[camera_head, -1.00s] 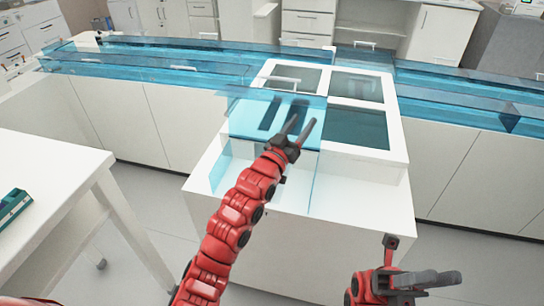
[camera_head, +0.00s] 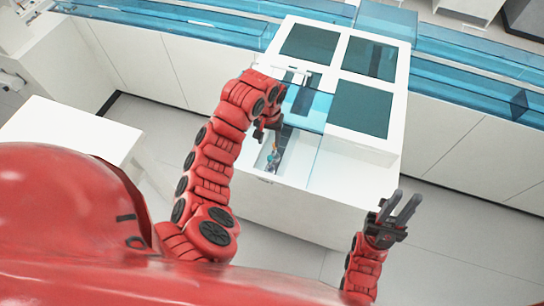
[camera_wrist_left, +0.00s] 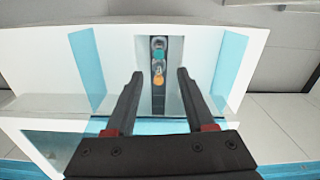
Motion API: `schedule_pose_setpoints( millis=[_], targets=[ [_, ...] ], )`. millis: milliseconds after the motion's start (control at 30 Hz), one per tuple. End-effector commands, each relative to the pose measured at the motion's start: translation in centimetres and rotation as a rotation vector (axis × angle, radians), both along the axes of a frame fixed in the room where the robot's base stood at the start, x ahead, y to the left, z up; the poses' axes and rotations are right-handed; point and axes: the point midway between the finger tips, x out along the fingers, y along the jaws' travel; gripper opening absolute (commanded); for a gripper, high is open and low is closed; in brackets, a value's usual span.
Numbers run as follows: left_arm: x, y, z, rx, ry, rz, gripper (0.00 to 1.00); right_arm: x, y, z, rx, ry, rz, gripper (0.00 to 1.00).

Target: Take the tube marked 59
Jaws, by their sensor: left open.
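Small tubes stand in a narrow dark slot in the front bay of the white machine. In the left wrist view one has a teal cap (camera_wrist_left: 158,56) and one nearer has an orange cap (camera_wrist_left: 158,80); a greyish top shows at the far end. No number can be read, so I cannot tell which is marked 59. My left gripper (camera_wrist_left: 160,73) is open and empty, its fingers on either side of the slot in the picture. My right gripper (camera_head: 403,197) is open and empty right of the machine.
The white machine (camera_head: 398,112) has dark glass panels and a clear blue cover (camera_head: 306,108) over its front bay. Blue transparent tracks (camera_head: 465,85) run to both sides. A white table (camera_head: 65,130) stands at the left. Floor in front is clear.

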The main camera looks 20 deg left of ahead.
Motion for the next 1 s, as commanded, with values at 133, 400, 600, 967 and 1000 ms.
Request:
schedule_pose_setpoints(
  millis=[133,400,600,967,1000],
  targets=[
    [0.0,-0.1,-3.5,-0.005,-0.002,0.0,0.54,0.0,0.0,-1.9,0.0,0.0,0.0,0.27],
    [0.1,-0.1,-9.5,-0.006,-0.006,0.0,0.54,0.0,0.0,-5.6,0.0,0.0,0.0,0.27],
    [0.2,-0.1,-11.3,-0.003,-0.008,0.0,0.54,0.0,0.0,-6.6,0.0,-0.001,0.0,0.27],
    [0.3,-0.2,-13.6,-0.002,0.0,0.0,0.54,0.0,0.0,-4.2,0.0,-0.001,0.0,0.27],
    [0.4,-0.2,-14.0,-0.001,-0.004,-0.001,0.54,0.0,0.0,-4.0,0.0,-0.001,0.0,0.27]
  ],
)
